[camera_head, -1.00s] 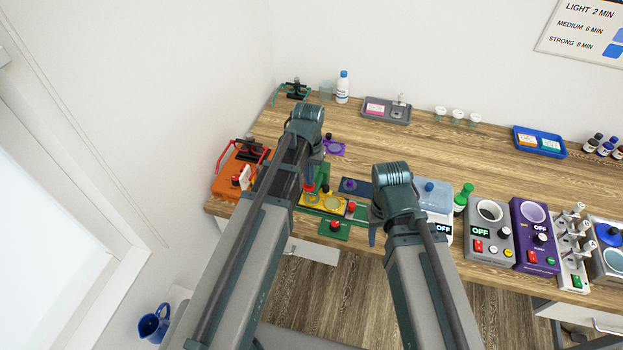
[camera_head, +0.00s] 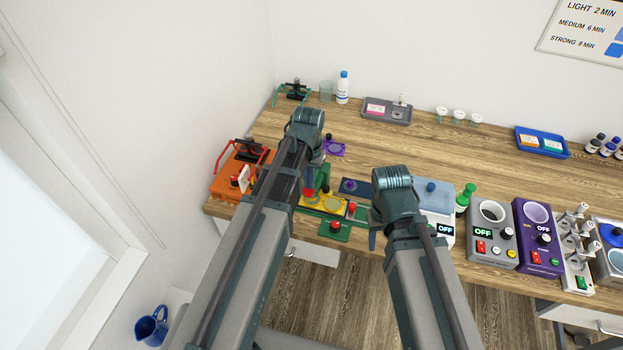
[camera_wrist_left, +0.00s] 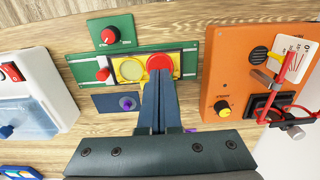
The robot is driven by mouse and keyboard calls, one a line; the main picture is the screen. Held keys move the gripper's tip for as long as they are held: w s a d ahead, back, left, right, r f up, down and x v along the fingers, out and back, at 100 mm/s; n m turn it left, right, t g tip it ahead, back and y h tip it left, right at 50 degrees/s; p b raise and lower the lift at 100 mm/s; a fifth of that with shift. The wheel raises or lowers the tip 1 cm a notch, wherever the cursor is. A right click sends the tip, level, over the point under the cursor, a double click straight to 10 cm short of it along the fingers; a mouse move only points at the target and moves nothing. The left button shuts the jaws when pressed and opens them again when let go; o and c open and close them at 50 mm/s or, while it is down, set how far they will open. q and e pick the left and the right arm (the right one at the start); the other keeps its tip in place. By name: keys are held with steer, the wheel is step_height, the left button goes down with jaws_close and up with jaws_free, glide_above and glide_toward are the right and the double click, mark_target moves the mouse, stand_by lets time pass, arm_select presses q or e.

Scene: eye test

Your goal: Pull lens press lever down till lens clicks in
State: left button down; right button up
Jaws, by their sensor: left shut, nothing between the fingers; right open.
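A green station with a yellow plate (camera_head: 335,203) sits near the table's front edge. In the left wrist view its plate (camera_wrist_left: 131,70) carries a round pale disc and a red round part (camera_wrist_left: 159,63). A green upright (camera_head: 323,178) stands behind the plate; I cannot tell which part is the press lever. My left gripper (camera_head: 311,186) is shut and empty, low over the station and largely hidden by my arm. In the left wrist view its fingertips (camera_wrist_left: 160,73) overlap the lower edge of the red part; contact is unclear. My right gripper (camera_head: 373,240) is open, right of the station near the front edge.
An orange device (camera_head: 229,181) with a red handle stands left of the station. A green block with a red knob (camera_head: 334,229) is in front, and a dark blue panel (camera_head: 356,189) behind. A pale blue-lidded box (camera_head: 435,194) is right.

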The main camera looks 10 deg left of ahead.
arm_select(q)
steer(key=shift+f+b, duration=0.7)
steer(key=shift+f, duration=0.1)
steer(key=shift+r, duration=0.2)
stand_by(0.3)
step_height(320, 180, up, 8)
steer(key=p, duration=0.8)
steer(key=shift+p, duration=0.3)
stand_by(0.3)
steer(key=s+d+f+m+b, duration=0.1)
steer(key=s+d+f+b, duration=0.4)
steer(key=s, duration=0.2)
steer(key=s+d+f+m+y+b, duration=0.1)
steer(key=s+d+f+m+b, duration=0.1)
steer(key=s+d+f+b, duration=0.3)
steer(key=shift+s+d+f+b, duration=0.25)
steer(key=shift+s+f+b, duration=0.45)
steer(key=shift+s, duration=0.5)
steer(key=shift+r, duration=0.1)
